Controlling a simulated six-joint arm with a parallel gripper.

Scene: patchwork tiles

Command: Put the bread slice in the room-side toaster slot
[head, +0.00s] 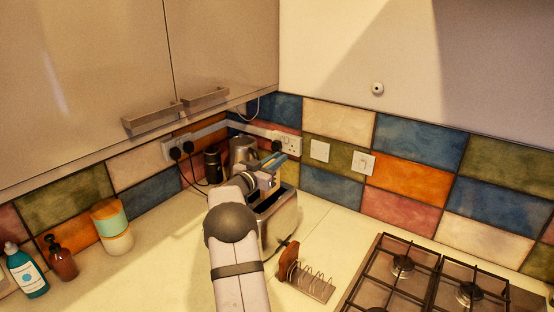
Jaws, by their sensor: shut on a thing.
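The silver toaster (279,222) stands on the worktop near the corner, partly hidden behind my arm. A dark slot opening shows in its top, and I cannot clearly tell its two slots apart. My gripper (272,170) is above the toaster's top, towards the back. It is shut on a small tan thing, which looks like the bread slice (267,182). My gripper and wrist hide much of it. I cannot tell whether its lower edge is above the slot or inside it.
A wire toast rack (316,284) with a brown slice (288,262) stands in front of the toaster. A kettle (242,150) and a dark canister (212,165) are behind my arm. The gas hob (440,280) is at right; bottles and a canister (112,228) stand at left.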

